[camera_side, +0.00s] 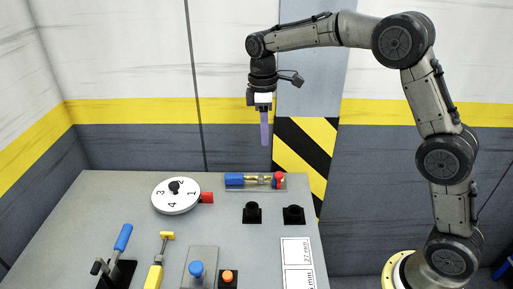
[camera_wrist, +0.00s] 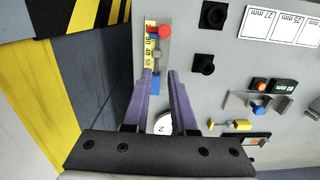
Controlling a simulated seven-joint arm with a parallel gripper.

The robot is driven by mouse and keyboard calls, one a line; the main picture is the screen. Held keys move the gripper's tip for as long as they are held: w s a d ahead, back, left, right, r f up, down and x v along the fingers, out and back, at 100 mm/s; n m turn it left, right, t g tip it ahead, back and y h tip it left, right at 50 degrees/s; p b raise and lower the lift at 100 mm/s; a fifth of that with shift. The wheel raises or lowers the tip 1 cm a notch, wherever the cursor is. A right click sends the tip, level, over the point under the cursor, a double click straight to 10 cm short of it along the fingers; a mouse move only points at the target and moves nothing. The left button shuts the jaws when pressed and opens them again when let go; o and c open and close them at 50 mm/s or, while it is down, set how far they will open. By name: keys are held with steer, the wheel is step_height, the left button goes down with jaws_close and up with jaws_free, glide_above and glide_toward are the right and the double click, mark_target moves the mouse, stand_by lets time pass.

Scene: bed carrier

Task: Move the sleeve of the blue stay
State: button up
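A blue and brass rod piece with a red knob, which looks like the blue stay (camera_side: 234,180), lies on a grey plate at the table's back edge in the side view. In the wrist view its red knob (camera_wrist: 166,31) is at the top, beside a yellow scale (camera_wrist: 150,42). Its blue part (camera_wrist: 155,86) shows between my fingers, partly hidden. I cannot make out the sleeve's edges. My gripper (camera_side: 265,144) points down, empty, well above the table's back edge. Its purple fingers (camera_wrist: 160,78) are apart in the wrist view and overlap in the side view.
Two black sockets (camera_side: 252,213) (camera_side: 293,215) stand in front. A blue-handled clamp (camera_side: 123,238), a yellow tool (camera_side: 155,272) and labelled cards (camera_side: 296,251) are nearer. A striped wall stands behind.

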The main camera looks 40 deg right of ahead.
mark_target(255, 179)
steer(key=shift+w+r+g+h, duration=0.4)
steer(key=shift+w+r, duration=0.3)
steer(key=shift+w, duration=0.05)
jaws_close()
steer(key=w+a+f+g+h, duration=0.2)
steer(key=w+a+f, duration=0.2)
steer(key=a+f, duration=0.1)
steer(key=x, duration=0.9)
steer(key=shift+f, duration=0.45)
steer(key=shift+s+d, duration=1.15)
steer(key=shift+s, duration=0.1)
